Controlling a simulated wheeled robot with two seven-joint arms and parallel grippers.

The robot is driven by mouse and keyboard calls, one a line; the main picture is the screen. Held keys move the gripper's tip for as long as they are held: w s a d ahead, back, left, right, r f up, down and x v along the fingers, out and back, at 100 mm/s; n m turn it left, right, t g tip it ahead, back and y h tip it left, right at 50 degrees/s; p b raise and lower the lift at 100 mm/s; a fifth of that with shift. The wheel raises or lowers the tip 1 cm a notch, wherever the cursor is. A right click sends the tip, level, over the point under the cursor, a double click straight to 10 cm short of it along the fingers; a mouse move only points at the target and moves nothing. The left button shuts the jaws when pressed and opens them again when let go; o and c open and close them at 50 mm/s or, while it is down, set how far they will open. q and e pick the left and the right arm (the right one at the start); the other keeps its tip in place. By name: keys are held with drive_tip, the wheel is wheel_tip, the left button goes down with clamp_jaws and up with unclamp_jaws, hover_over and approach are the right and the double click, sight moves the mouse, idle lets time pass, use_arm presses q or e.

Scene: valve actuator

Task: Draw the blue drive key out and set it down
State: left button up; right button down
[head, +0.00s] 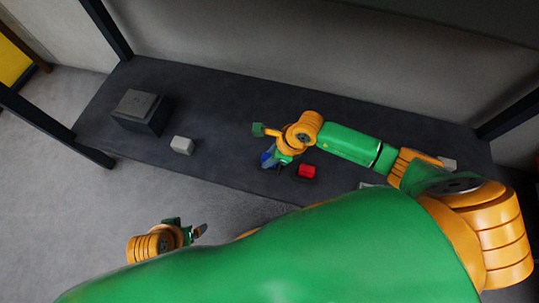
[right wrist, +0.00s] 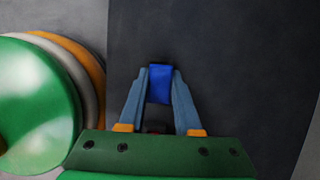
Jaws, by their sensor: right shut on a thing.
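The blue drive key (head: 266,159) is at my right gripper (head: 272,162), over the front part of the dark table. In the right wrist view the blue key (right wrist: 160,84) sits between the two fingertips of my right gripper (right wrist: 160,88), which is shut on it. No socket shows around the key's visible end. How high it is above the table I cannot tell. My left gripper (head: 199,231) is low in front of the table, away from the key; its jaw opening is not clear.
A red block (head: 306,171) on a dark base lies just right of my right gripper. A dark grey box (head: 140,111) and a small pale block (head: 182,145) stand at the table's left. The dark table (head: 225,100) is bare behind and between them. Dark posts stand at its ends.

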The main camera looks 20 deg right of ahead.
drive_tip(key=shift+f+b, duration=0.45)
drive_tip(key=shift+f, duration=0.15)
drive_tip(key=c, duration=0.5)
unclamp_jaws()
drive_tip(key=p+v, duration=0.3)
drive_tip(key=v, duration=0.4)
drive_tip(key=shift+p, duration=0.3)
